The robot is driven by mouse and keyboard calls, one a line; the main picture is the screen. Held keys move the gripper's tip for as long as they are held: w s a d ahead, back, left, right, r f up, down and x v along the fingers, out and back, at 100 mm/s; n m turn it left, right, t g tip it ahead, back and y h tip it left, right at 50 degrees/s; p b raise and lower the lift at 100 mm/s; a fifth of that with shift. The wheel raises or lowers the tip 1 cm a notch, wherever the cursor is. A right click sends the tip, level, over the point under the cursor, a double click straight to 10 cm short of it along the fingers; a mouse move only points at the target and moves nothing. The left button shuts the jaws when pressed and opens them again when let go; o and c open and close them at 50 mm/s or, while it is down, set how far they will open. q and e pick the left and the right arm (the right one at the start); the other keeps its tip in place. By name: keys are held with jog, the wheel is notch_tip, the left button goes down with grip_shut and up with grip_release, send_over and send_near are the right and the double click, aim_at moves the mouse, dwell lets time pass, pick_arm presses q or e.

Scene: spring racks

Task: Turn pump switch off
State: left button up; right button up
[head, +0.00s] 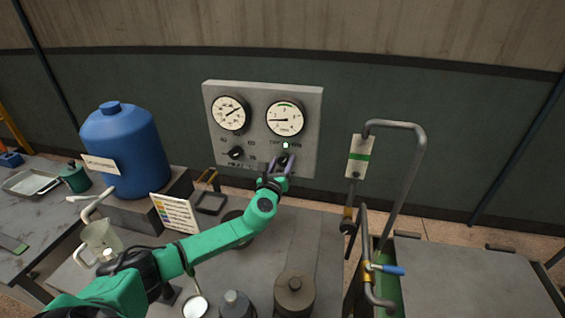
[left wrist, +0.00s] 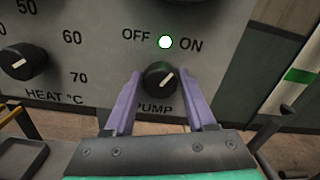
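The pump switch (left wrist: 159,80) is a round black knob with a pale pointer line, on a grey panel (head: 262,98). In the left wrist view its pointer tilts up and to the right, toward the ON label. A lamp (left wrist: 165,42) between OFF and ON is lit, white with a green rim; it also shows in the head view (head: 285,145). My left gripper (left wrist: 163,92) is open, with one purple finger on each side of the switch, apart from it as far as I can tell. In the head view the left gripper (head: 279,163) hides part of the switch. My right gripper is out of view.
The heat knob (head: 235,153) sits left of the switch, below two round gauges (head: 230,113). A blue tank (head: 125,150) and a colour-striped card (head: 174,213) stand left of the panel. Bent pipes (head: 409,165) with a blue-handled valve (head: 388,269) stand at the right.

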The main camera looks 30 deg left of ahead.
pick_arm(q)
grip_shut()
jog(key=shift+f, duration=0.1)
jog(key=shift+n+b, duration=0.5)
jog(key=shift+b, duration=0.1)
jog(key=n+b, duration=0.3)
jog(key=shift+f+n+b, duration=0.15)
jog(key=shift+n+b, duration=0.2)
jog(key=shift+n, duration=0.05)
jog(key=n+b, duration=0.2)
jog(key=n, duration=0.1)
jog(key=shift+n, duration=0.3)
jog(key=shift+a+n+b, duration=0.1)
jog(key=shift+n+b, duration=1)
jog(key=shift+n, duration=0.8)
jog(key=shift+r, duration=0.2)
